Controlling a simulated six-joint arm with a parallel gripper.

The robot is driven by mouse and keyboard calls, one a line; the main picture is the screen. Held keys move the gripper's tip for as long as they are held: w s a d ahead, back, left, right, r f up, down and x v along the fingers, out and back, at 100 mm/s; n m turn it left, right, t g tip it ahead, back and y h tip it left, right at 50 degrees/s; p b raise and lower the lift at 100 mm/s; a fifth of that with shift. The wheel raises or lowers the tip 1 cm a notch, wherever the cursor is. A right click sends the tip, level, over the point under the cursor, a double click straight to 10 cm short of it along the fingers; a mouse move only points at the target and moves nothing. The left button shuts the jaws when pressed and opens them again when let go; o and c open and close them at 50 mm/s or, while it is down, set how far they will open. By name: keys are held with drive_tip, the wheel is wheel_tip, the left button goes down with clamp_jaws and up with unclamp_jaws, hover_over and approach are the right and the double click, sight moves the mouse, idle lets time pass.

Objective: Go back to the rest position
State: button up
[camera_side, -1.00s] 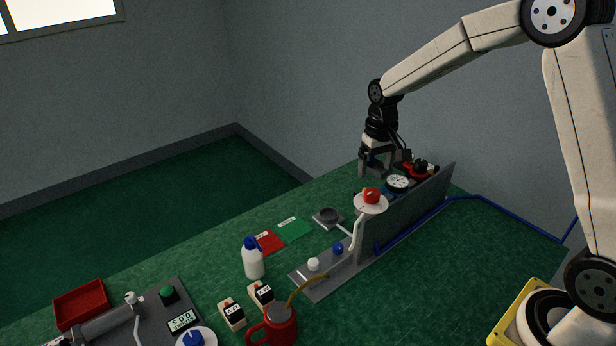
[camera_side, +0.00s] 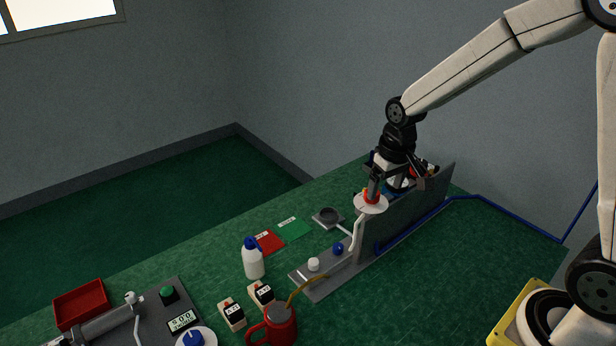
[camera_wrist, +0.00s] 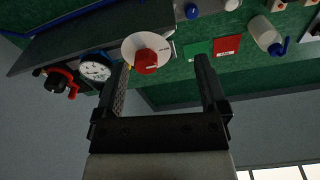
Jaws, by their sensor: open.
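My gripper (camera_side: 397,188) hangs above the back part of the bench, close to the upright grey panel (camera_side: 405,212). A red knob on a white disc (camera_side: 371,206) is just below and left of the fingers in the side view. The red knob also shows near the left finger in the wrist view (camera_wrist: 146,62). I cannot tell whether a finger touches it. The white dial gauge (camera_wrist: 95,70) is partly hidden by my gripper in the side view.
A red-and-black knob (camera_wrist: 58,82) is beside the gauge. The air above the bench's left side is clear.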

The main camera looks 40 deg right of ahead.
drive_tip(key=s+a+f+n+t, duration=0.1)
drive_tip(key=s+a, duration=0.3)
drive_tip(key=s, duration=0.6)
drive_tip(key=shift+s+f+n, duration=0.3)
drive_tip(key=shift+s, duration=0.05)
idle(0.5)
